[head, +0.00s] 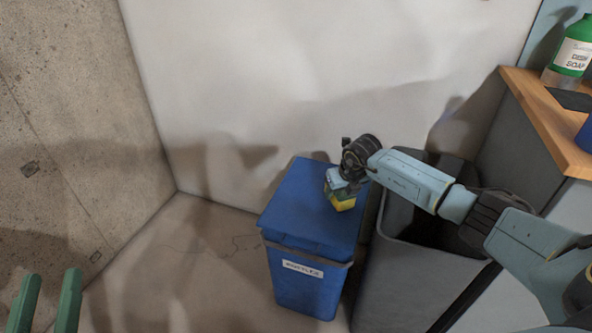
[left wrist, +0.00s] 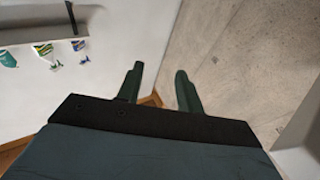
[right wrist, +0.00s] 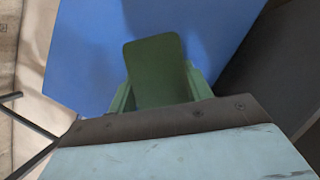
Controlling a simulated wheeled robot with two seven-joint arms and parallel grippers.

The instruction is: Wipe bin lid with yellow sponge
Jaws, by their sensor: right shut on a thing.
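The blue bin (head: 305,282) stands on the floor against the wall, with its flat blue lid (head: 302,205) closed on top. The lid also fills much of the right wrist view (right wrist: 85,60). The yellow sponge (head: 343,204) is at the right part of the lid, held from above by my right gripper (head: 340,187), which is shut on it. I cannot tell whether the sponge touches the lid.
A large grey open bin (head: 398,275) stands close to the right of the blue bin, under my right arm. A wooden counter (head: 545,110) with a green soap bottle (head: 572,52) is at the right. The floor (head: 205,265) left of the blue bin is clear.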

